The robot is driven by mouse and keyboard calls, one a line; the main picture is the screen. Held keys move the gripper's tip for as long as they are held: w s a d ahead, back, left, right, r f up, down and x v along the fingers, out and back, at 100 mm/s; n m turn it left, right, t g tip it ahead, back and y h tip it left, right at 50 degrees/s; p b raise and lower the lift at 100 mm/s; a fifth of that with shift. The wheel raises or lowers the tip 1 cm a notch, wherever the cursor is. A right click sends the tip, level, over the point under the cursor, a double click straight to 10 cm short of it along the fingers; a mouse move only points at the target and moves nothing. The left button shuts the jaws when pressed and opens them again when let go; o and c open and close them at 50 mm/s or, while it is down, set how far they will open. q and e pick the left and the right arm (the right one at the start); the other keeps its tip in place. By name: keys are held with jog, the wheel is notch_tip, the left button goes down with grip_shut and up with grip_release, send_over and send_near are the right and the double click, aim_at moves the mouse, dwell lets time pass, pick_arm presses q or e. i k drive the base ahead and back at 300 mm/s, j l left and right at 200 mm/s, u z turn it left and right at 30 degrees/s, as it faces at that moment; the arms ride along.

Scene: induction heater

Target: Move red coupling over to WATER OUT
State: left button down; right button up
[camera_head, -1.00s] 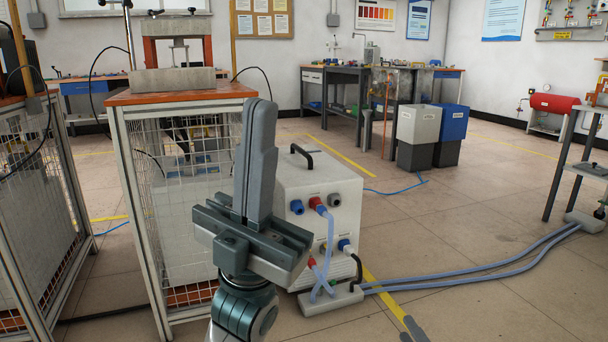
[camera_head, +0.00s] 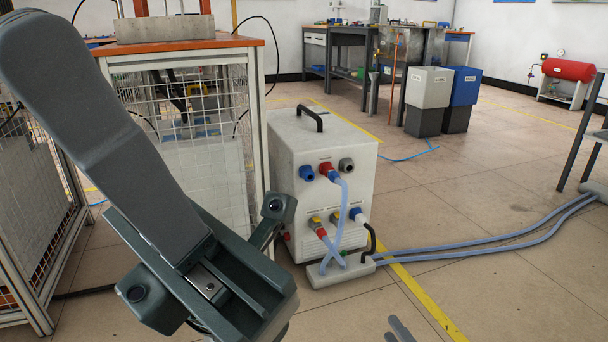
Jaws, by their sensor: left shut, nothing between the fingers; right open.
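The white heater cabinet (camera_head: 290,200) stands centre, its port panel facing me. A second red coupling (camera_head: 321,232) with a hose is at the lower left port. The port labels are too small to read, so I cannot tell which is WATER OUT. Only the fingertips of my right gripper (camera_head: 400,329) show at the bottom edge, open.
A white-ended blue coupling (camera_head: 358,215) sits at lower right of the panel. Hoses (camera_head: 470,246) run from a floor block (camera_head: 340,269) to the right. A caged orange-topped bench (camera_head: 190,48) stands close at left. Floor right of the cabinet is mostly clear.

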aim_at(320, 232)
jog(key=i+j, duration=0.2)
jog(key=i, duration=0.15)
jog(key=i+j, duration=0.2)
jog(key=i, duration=0.15)
jog(key=i+j, duration=0.2)
jog(key=i, duration=0.2)
